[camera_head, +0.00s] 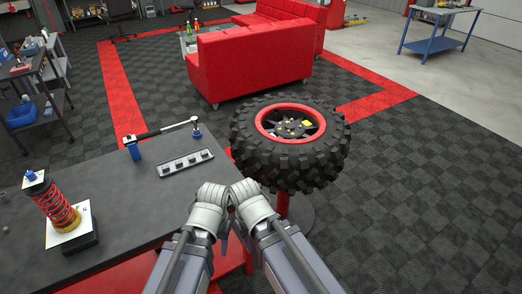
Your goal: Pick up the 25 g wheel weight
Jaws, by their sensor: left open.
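I cannot pick out the 25 g wheel weight for certain. A long grey holder (187,162) with several small slots or pieces lies on the dark workbench (130,185); its contents are too small to read. A wheel with a chunky black tyre (258,160) and red rim stands right of the bench, with small yellow and pale bits inside the rim. My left gripper (224,237) is open, low at the bench's right edge and nearer me than the holder. My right gripper (241,238) is close beside it, mostly hidden by its own arm.
A torque wrench (162,131) rests across blue supports (134,148) behind the holder. A red coil spring on a stand (58,207) is at the bench's left. A red sofa (250,62) stands behind the wheel.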

